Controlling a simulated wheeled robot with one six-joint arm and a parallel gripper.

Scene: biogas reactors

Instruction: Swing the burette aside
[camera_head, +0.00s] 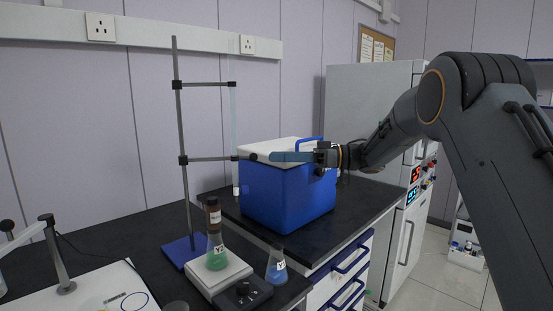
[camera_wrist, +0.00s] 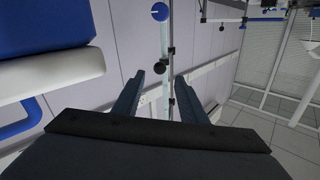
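The burette (camera_head: 233,115) is a thin clear tube, hard to make out against the wall. It stands upright beside the stand rod (camera_head: 180,120), held by two dark clamp arms. The lower clamp (camera_head: 215,158) has a dark round knob (camera_head: 253,157) at its right end. My gripper (camera_head: 272,157) is just right of that knob, pointing left, apart from it as far as I can tell. In the wrist view, my gripper (camera_wrist: 160,77) is open and empty. The knob (camera_wrist: 160,67) shows between and just beyond the fingertips, with the pale burette tube (camera_wrist: 165,42) and a blue disc (camera_wrist: 160,12) behind.
A green flask (camera_head: 216,253) sits on a white stirrer plate (camera_head: 218,278) below the burette. A fridge-like cabinet (camera_head: 365,105) is behind.

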